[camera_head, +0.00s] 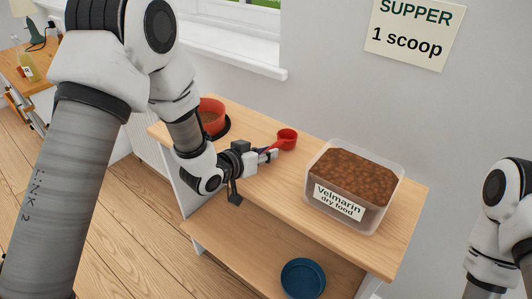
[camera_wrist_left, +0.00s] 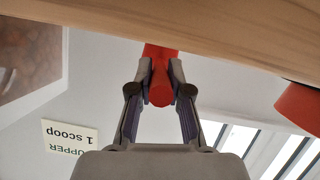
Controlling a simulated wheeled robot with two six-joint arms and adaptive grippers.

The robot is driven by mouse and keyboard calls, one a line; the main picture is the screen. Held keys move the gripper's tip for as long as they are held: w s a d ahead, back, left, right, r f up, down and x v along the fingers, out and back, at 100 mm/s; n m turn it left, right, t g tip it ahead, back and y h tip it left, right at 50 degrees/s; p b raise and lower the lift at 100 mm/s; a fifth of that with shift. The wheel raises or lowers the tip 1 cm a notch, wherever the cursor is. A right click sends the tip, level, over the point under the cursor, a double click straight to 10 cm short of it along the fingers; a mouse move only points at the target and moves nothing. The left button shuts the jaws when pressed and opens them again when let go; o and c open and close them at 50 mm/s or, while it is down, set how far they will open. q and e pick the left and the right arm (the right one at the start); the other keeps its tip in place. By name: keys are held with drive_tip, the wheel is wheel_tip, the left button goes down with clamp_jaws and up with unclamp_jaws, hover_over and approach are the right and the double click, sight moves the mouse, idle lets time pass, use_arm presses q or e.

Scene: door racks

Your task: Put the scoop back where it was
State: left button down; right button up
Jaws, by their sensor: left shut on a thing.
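I cannot tell whether the scoop touches the counter. In the left wrist view, the scoop's red handle (camera_wrist_left: 161,75) is between both fingertips (camera_wrist_left: 160,90); its cup is not clearly seen there. A clear tub (camera_head: 371,218) labelled "Velmarin dry food", filled with brown kibble, stands to the right of the scoop. My right gripper is out of view.
The wooden counter (camera_head: 350,252) has a lower shelf (camera_head: 235,248) holding a blue dish (camera_head: 303,279). A wall sign (camera_head: 414,32) reads "SUPPER 1 scoop". A window sill (camera_head: 240,58) juts out behind the counter. Another table (camera_head: 30,82) stands at the far left.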

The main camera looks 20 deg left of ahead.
use_arm(q)
drive_tip(key=shift+f, duration=0.15)
drive_tip(key=c, duration=1.1)
unclamp_jaws()
drive_tip(key=shift+s+r, duration=0.2)
drive_tip(key=shift+r, duration=0.05)
drive_tip(key=v, duration=1.1)
drive_tip(key=shift+s+a+r, duration=0.1)
drive_tip(key=shift+s, duration=0.2)
